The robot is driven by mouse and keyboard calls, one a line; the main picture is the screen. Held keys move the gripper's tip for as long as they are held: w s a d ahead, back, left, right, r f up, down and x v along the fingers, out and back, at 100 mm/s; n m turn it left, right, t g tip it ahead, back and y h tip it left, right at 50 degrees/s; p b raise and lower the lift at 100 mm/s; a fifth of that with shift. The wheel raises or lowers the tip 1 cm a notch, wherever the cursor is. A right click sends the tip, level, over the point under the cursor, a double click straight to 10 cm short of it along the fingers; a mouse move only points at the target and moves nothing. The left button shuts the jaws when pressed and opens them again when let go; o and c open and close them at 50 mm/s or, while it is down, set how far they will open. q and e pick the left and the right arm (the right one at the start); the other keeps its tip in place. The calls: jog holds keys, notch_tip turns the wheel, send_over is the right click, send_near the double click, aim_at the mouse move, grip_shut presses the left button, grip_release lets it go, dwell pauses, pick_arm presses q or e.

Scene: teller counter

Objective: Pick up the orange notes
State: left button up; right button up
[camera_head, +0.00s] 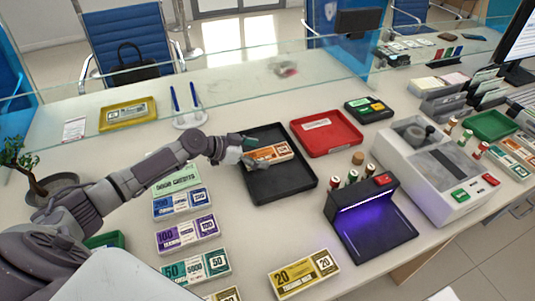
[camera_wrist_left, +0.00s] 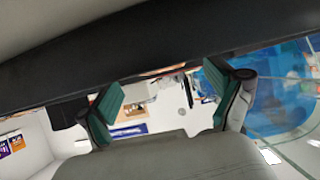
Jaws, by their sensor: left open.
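The orange notes (camera_head: 273,152) are a banded bundle lying in the black tray (camera_head: 288,190) near the middle of the counter. My left gripper (camera_head: 252,153) reaches in from the left and is at the left end of the bundle, low over the tray. In the left wrist view, its two green-padded fingers (camera_wrist_left: 163,95) are spread apart. A dark band crosses the view in front of them. The gripper covers part of the bundle's left end. I cannot tell whether the fingers touch it. My right gripper is not in view.
A red tray (camera_head: 326,143) stands right of the black tray. A black device with a purple light (camera_head: 372,218) is to the lower right, beside a grey counting machine (camera_head: 428,165). Other note bundles (camera_head: 187,232) line the front left. A glass screen (camera_head: 215,74) runs behind.

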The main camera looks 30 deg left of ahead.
pick_arm(q)
jog(key=shift+x, duration=1.15)
jog(key=shift+a, duration=0.1)
jog(key=c, duration=1.3)
jog(key=shift+r, duration=0.1)
